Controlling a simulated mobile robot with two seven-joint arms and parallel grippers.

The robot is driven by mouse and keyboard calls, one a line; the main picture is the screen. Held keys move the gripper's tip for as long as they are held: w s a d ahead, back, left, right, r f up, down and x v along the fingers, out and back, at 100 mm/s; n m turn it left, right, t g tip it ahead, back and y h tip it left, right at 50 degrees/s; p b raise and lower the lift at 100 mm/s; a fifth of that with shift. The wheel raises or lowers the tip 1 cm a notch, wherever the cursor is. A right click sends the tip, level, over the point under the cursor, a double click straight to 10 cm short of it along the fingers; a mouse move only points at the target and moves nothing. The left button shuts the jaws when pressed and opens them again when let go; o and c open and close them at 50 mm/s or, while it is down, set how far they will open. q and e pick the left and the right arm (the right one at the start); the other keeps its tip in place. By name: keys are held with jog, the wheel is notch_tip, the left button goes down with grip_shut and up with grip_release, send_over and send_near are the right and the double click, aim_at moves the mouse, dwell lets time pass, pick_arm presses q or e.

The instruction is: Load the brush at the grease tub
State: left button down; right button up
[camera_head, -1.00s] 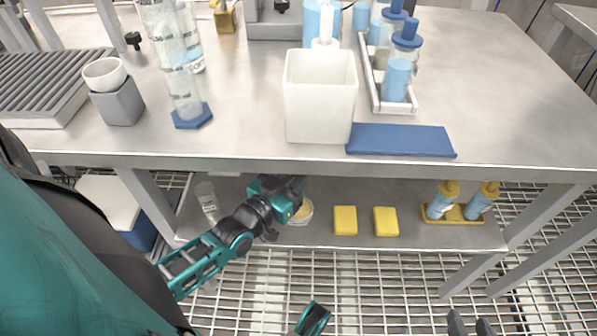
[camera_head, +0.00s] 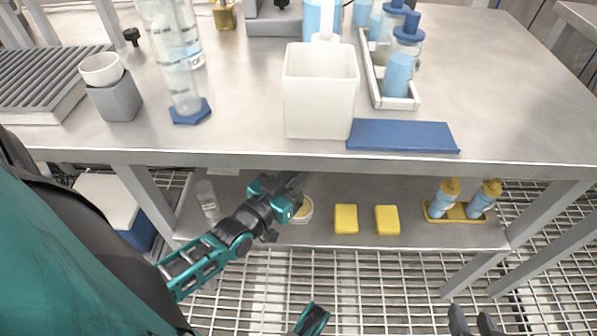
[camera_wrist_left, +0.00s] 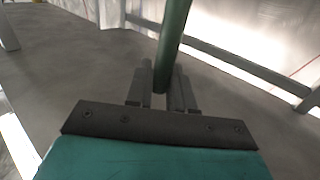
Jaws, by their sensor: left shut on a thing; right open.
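A small round tub (camera_head: 304,211) with pale yellow content, which looks like the grease tub, stands on the lower shelf, partly hidden behind my left arm. My left arm reaches from the left to under the bench edge. Its gripper is hard to make out there. In the left wrist view my left gripper (camera_wrist_left: 162,92) is shut on a green rod (camera_wrist_left: 175,40), which looks like the brush handle; no bristles show. My right gripper (camera_head: 471,321) is at the bottom right edge, open and empty, its two dark fingers apart.
The steel bench top (camera_head: 500,90) overhangs the lower shelf (camera_head: 325,238). Yellow blocks (camera_head: 346,219) and a tray (camera_head: 456,213) with bottles sit right of the tub. A clear bottle (camera_head: 207,202) stands left of it. The grated floor in front is open.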

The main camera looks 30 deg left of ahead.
pick_arm(q)
jog(key=shift+f+b, duration=0.3)
jog(key=shift+f, duration=0.2)
pick_arm(e)
jog(key=shift+f, duration=0.35)
dwell(0.5)
pick_arm(q)
jog(key=shift+r+p, duration=0.95)
jog(key=shift+p, duration=0.05)
jog(key=shift+r+p, duration=0.35)
jog(key=shift+p, duration=0.05)
jog(key=shift+r+p, duration=0.7)
jog(key=shift+p, duration=0.05)
jog(key=shift+r+p, duration=0.3)
jog(key=shift+p, duration=0.05)
jog(key=shift+r+p, duration=1.35)
jog(key=shift+p, duration=0.05)
pick_arm(e)
jog(key=shift+h, duration=0.3)
jog(key=r, duration=0.1)
jog(key=d+r, duration=0.1)
jog(key=r, duration=0.3)
jog(key=shift+s+d, duration=0.25)
jog(key=shift+s, duration=0.1)
pick_arm(q)
jog(key=shift+f, duration=0.1)
pick_arm(e)
jog(key=shift+a, duration=0.1)
